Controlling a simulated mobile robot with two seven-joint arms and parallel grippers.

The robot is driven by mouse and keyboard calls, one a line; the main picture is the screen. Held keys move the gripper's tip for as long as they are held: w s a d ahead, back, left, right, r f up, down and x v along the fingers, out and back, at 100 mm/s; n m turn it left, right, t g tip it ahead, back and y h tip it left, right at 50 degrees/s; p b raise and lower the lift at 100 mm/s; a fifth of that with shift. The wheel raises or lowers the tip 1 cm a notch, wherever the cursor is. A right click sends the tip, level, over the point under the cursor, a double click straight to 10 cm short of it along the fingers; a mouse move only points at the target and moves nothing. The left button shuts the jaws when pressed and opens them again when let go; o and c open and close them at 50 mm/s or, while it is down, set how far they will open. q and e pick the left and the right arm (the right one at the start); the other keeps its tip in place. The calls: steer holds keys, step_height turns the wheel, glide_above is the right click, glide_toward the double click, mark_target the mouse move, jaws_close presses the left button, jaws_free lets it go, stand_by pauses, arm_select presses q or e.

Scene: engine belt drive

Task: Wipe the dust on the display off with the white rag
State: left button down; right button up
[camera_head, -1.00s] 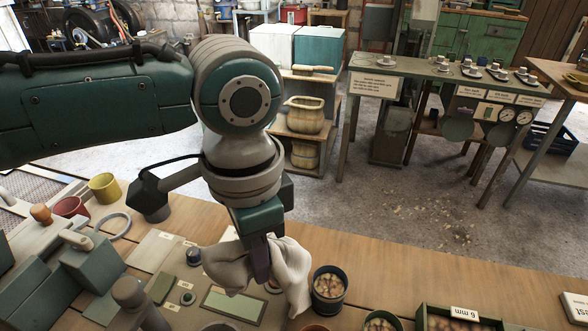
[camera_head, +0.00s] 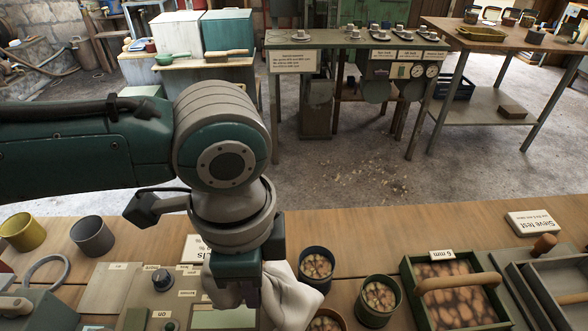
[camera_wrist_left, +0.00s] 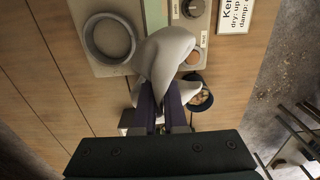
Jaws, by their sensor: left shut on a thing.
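My left gripper (camera_head: 243,287) is shut on the white rag (camera_head: 288,297). The rag hangs bunched around and below its fingers, over the device panel at the front of the bench. In the left wrist view, the gripper's dark fingers (camera_wrist_left: 161,108) pinch the rag (camera_wrist_left: 163,57). The display (camera_head: 222,318), a pale green rectangle on the panel, shows partly beneath and left of the rag. A green strip of what looks like it also shows in the left wrist view (camera_wrist_left: 155,14). I cannot tell whether the rag touches it, and dust is not discernible. My right gripper is out of view.
A dark knob (camera_head: 162,280) stands on the panel left of the display. Two pots of brown lumps (camera_head: 317,266) (camera_head: 377,296) stand close right of the rag. Beyond is a box marked 6 mm (camera_head: 447,290). Mugs (camera_head: 92,237) stand at the left.

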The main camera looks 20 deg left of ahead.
mark_target(224, 317)
arm_select(q)
steer(key=shift+f+b, duration=1.15)
steer(key=shift+f, duration=0.8)
jaws_free()
